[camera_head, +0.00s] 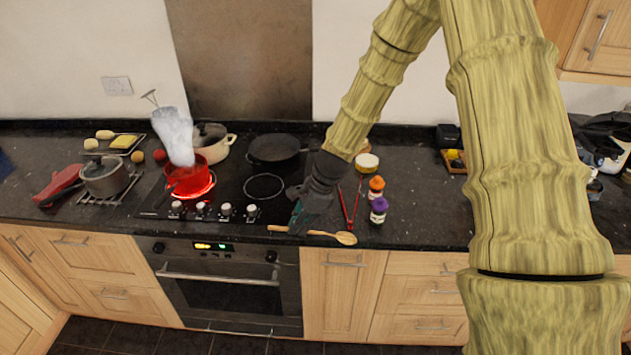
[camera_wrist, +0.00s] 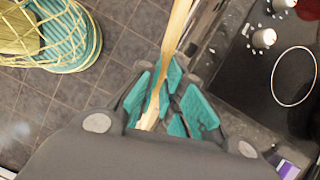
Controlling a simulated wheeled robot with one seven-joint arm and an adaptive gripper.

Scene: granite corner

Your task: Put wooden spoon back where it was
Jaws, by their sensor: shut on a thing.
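The wooden spoon (camera_head: 345,238) lies crosswise at the front edge of the dark counter, below the hob knobs, its bowl to the right and its handle to the left. My gripper (camera_head: 297,222) is shut on its handle. In the wrist view the pale handle (camera_wrist: 180,25) runs between the teal fingers of my gripper (camera_wrist: 172,98). The fingers hide part of the spoon. I cannot tell whether it touches the counter or is slightly above it.
Red tongs (camera_head: 349,208) lie just right of my gripper. Beside them stand an orange-capped jar (camera_head: 376,188) and a purple-capped jar (camera_head: 379,211). A steaming red pot (camera_head: 186,182) sits on a glowing burner; a black pan (camera_head: 274,150) is behind.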

